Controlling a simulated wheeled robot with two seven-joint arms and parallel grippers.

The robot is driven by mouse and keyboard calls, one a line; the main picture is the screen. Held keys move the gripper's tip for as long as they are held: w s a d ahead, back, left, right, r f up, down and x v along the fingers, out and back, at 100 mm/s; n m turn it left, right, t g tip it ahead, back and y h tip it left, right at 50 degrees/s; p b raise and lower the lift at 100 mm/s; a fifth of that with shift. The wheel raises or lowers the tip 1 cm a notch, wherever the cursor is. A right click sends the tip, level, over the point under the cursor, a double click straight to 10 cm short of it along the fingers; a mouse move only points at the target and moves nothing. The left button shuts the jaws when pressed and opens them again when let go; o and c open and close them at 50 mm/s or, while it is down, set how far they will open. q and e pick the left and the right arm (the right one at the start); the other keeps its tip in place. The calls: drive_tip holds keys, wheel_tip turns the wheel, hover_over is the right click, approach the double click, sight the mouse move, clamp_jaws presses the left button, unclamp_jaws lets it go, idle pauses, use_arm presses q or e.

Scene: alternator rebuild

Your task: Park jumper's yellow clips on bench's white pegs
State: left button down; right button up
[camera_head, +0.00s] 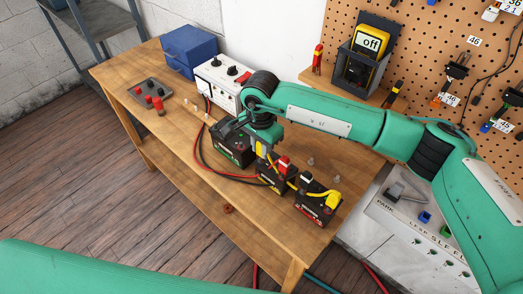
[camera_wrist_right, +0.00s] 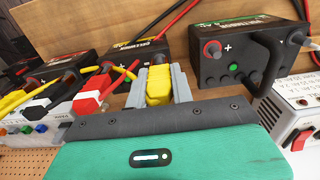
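My right gripper (camera_head: 262,146) points down over the bench, between the green-labelled battery (camera_head: 232,143) and the middle battery (camera_head: 270,180). Its grey fingers are closed on a yellow clip (camera_wrist_right: 159,86). Another yellow clip (camera_head: 333,199) sits on the nearest battery (camera_head: 314,208); a yellow piece also shows at the left of the right wrist view (camera_wrist_right: 12,100). Small pale pegs (camera_head: 196,107) stand on the bench left of the white box, and greyer pegs (camera_head: 311,161) stand right of the batteries. My left gripper is out of view.
A white box with dials (camera_head: 218,84), a blue case (camera_head: 188,50) and a grey plate with red knobs (camera_head: 150,95) stand toward the far end. Red and black cables (camera_head: 208,153) loop along the bench's front. A multimeter (camera_head: 371,40) reads "off". The bench's front left is clear.

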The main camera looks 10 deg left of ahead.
drive_tip(key=shift+r, duration=0.1)
drive_tip(key=shift+c, duration=0.2)
drive_tip(key=shift+r, duration=1.9)
